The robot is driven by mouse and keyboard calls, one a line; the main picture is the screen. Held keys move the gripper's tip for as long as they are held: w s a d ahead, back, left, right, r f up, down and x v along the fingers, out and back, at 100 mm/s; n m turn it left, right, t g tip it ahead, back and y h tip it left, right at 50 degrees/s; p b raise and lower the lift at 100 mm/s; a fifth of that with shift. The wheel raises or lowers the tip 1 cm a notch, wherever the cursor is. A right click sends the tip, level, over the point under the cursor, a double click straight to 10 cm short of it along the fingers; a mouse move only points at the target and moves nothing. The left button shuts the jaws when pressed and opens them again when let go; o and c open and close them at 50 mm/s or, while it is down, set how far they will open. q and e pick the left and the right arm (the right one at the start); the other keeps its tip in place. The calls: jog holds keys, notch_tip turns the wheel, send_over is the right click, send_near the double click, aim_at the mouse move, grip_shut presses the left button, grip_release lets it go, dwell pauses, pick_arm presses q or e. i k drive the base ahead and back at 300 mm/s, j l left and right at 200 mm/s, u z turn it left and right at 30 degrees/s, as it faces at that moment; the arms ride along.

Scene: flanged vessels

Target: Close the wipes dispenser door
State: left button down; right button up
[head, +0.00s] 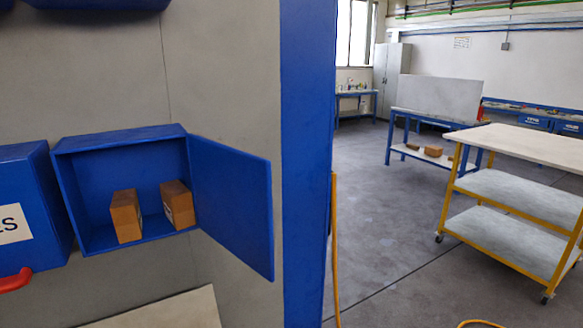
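A blue wall-mounted box (121,139), which looks like the wipes dispenser, is on the grey wall at the left of the head view. Its blue door (234,207) is hinged on the box's right side and stands wide open, swung out to the right. Two brown boxes stand inside: one on the left (126,216) and one on the right (177,204), which has a white label. Neither of my grippers is in view.
Another blue box (22,215) with a white label and a red handle (15,281) is close on the left. A blue column (307,150) stands right of the door. A pale surface (165,312) is below. A yellow-framed cart (520,205) stands at the right, with open floor between.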

aim_at(232, 187)
jog(key=i+u, duration=0.1)
jog(key=u, duration=0.85)
jog(key=i+l+u, duration=0.15)
jog(key=l+u, duration=0.95)
jog(key=l, duration=0.9)
jog(key=k+l+u, duration=0.15)
